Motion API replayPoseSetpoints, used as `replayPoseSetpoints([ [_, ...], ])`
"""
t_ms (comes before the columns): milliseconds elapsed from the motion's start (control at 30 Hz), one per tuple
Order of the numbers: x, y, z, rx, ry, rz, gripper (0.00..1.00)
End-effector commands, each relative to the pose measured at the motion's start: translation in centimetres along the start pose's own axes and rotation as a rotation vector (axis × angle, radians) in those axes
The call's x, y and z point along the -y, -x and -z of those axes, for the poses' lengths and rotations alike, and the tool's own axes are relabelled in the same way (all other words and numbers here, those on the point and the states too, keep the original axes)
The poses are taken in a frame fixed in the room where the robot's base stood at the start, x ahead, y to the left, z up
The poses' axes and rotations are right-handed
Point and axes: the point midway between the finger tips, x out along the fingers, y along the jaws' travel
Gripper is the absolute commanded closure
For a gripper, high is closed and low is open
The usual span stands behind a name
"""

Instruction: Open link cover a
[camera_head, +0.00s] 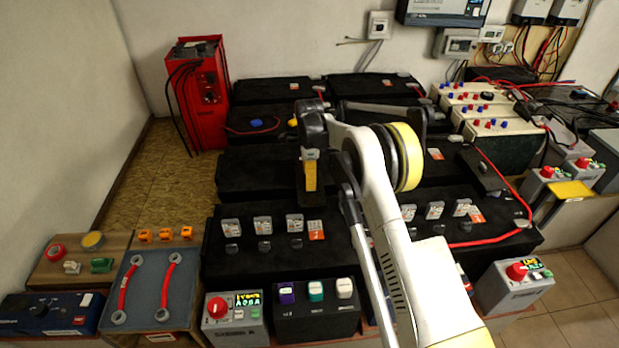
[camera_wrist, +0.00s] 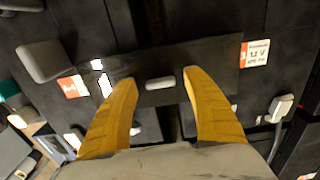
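A flat dark cover plate (camera_wrist: 215,65) with a small pale grey grip tab (camera_wrist: 160,83) lies across the gap between two black battery blocks in the wrist view. No letter shows on it, so I cannot tell for sure that it is link cover a. It looks shut and flat. My gripper (camera_wrist: 160,80) is open, its two yellow fingers on either side of the tab and apart from it; the height above it is unclear. In the head view my gripper (camera_head: 310,176) points down over the middle battery rows, and the arm hides part of the cover area.
Black battery blocks (camera_head: 245,175) fill the middle. Another dark cover (camera_head: 480,168) lies at right beside a red cable (camera_head: 505,180). A control box with a red knob (camera_head: 232,318) and a black switch box (camera_head: 317,310) stand in front. A red cabinet (camera_head: 203,95) stands at back left.

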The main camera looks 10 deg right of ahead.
Motion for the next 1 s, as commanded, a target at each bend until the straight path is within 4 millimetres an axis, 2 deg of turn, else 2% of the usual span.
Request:
replayPoseSetpoints([
  [167, 0.0, 0.5, 0.0, 0.000, 0.000, 0.000, 0.41],
  [267, 0.0, 1.9, 0.0, 0.000, 0.000, 0.001, 0.41],
  [500, 0.0, 7.2, 0.0, 0.000, 0.000, 0.000, 0.41],
  [700, 0.0, 10.7, 0.0, 0.000, 0.000, 0.000, 0.41],
  [833, 0.0, 11.8, 0.0, 0.000, 0.000, 0.000, 0.41],
  [1000, 0.0, 12.1, 0.0, 0.000, 0.000, 0.000, 0.41],
])
